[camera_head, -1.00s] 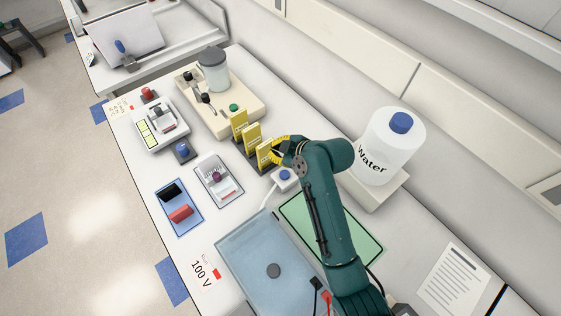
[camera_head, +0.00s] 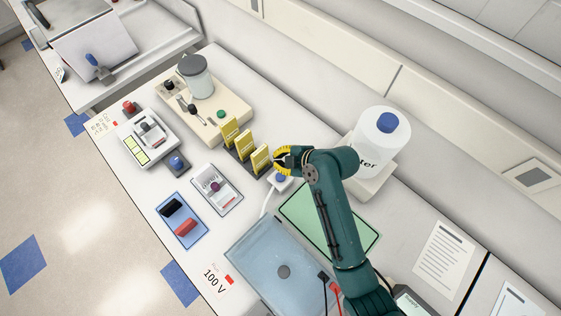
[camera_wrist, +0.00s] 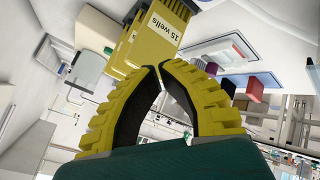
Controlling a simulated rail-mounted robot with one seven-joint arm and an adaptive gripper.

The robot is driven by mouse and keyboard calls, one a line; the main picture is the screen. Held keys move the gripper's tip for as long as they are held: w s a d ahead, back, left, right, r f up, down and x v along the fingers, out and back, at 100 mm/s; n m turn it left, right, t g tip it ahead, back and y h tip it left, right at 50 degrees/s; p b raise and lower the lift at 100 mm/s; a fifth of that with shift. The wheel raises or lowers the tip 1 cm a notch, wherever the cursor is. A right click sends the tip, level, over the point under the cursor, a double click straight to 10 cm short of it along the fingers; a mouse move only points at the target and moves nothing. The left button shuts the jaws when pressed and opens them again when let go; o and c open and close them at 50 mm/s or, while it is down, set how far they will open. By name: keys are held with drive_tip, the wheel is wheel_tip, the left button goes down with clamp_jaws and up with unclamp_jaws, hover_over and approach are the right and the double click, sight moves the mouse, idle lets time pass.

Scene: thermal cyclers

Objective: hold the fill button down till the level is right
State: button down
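A blue button (camera_head: 281,176) sits on a small white box, with a pale tube running from it toward a clear bluish tank (camera_head: 258,255). I cannot read a liquid level in the tank. A white water bottle (camera_head: 375,140) with a blue cap stands on a pale base behind my arm, its label partly hidden. My gripper (camera_head: 280,160) is just above and behind the button in the head view; contact cannot be told. In the wrist view its yellow fingers (camera_wrist: 159,68) meet at the tips and look empty. The button is not clearly visible there.
Yellow combs (camera_head: 243,147) stand in a dark rack close left of my gripper; one reads "15 wells" in the wrist view (camera_wrist: 155,35). A green-edged mat (camera_head: 300,215) lies in front. A gel tray (camera_head: 217,189), blue tray (camera_head: 182,238) and power unit (camera_head: 147,140) lie left.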

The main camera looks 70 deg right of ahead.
sight(279, 174)
wheel_tip(279, 174, down, 7)
drive_tip(key=b, duration=0.5)
drive_tip(key=shift+f, duration=0.2)
idle(0.9)
drive_tip(key=shift+f+b, duration=0.35)
drive_tip(key=shift+f, duration=0.1)
drive_tip(key=shift+f+b, duration=0.35)
drive_tip(key=shift+f, duration=0.15)
idle(0.5)
drive_tip(key=shift+r, duration=0.1)
drive_tip(key=shift+r+p, duration=0.8)
drive_tip(key=shift+r, duration=0.05)
wheel_tip(279, 174, up, 5)
drive_tip(key=p, duration=0.4)
